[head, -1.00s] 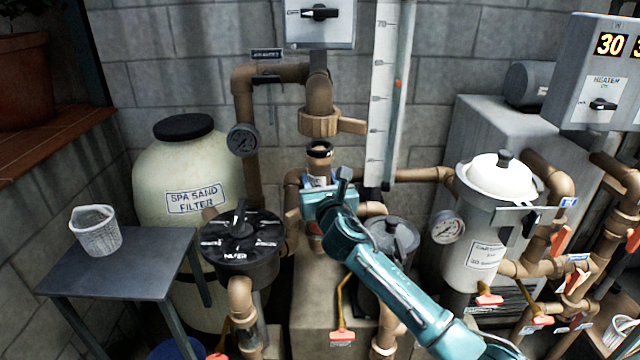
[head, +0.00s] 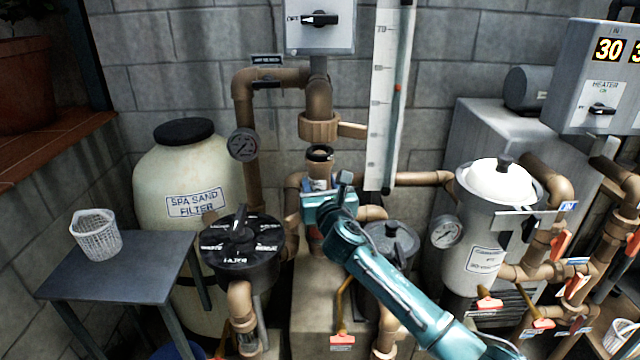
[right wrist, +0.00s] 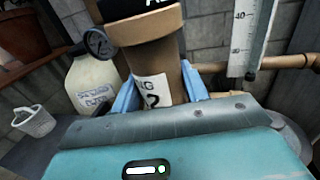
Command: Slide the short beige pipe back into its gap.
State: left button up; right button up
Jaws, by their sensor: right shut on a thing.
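The short beige pipe (head: 319,167) stands upright, with a dark rim at its top end. Its top sits just below the brown union collar (head: 318,127) of the overhead pipe, and a small space shows between them. My right gripper (head: 325,194) is shut on the pipe from the front. In the right wrist view its blue fingers lie on both sides of the pipe (right wrist: 146,55), which carries a white label. The pipe's lower end is mostly hidden behind my gripper in the head view. My left gripper is not in view.
A tan handle (head: 352,130) sticks out right of the collar. A white gauge strip (head: 384,95) hangs right of it. The black-topped valve (head: 240,243) is at left, a grey-lidded pump pot (head: 391,238) close behind my arm, and the white-lidded canister (head: 492,182) at right.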

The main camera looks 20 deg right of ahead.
jog(key=shift+w+d+r+b, duration=0.1)
jog(key=shift+w+d+b, duration=0.15)
jog(key=shift+w, duration=0.5)
jog(key=shift+w+d+b, duration=0.15)
jog(key=shift+w+b, duration=0.05)
jog(key=shift+w, duration=0.5)
dwell(0.6)
dwell(0.4)
jog(key=shift+w+d, duration=0.15)
jog(key=shift+w, duration=0.35)
jog(key=shift+w+d, duration=0.15)
jog(key=shift+w, duration=0.35)
jog(key=shift+o, duration=0.2)
jog(key=shift+r, duration=0.1)
jog(key=shift+w+d, duration=0.1)
jog(key=shift+w, duration=0.05)
jog(key=shift+c, duration=0.9)
jog(key=shift+w+d+r+b, duration=0.1)
jog(key=shift+w+b, duration=0.05)
jog(key=shift+b, duration=0.15)
jog(key=shift+c, duration=1)
jog(key=shift+w+d, duration=0.1)
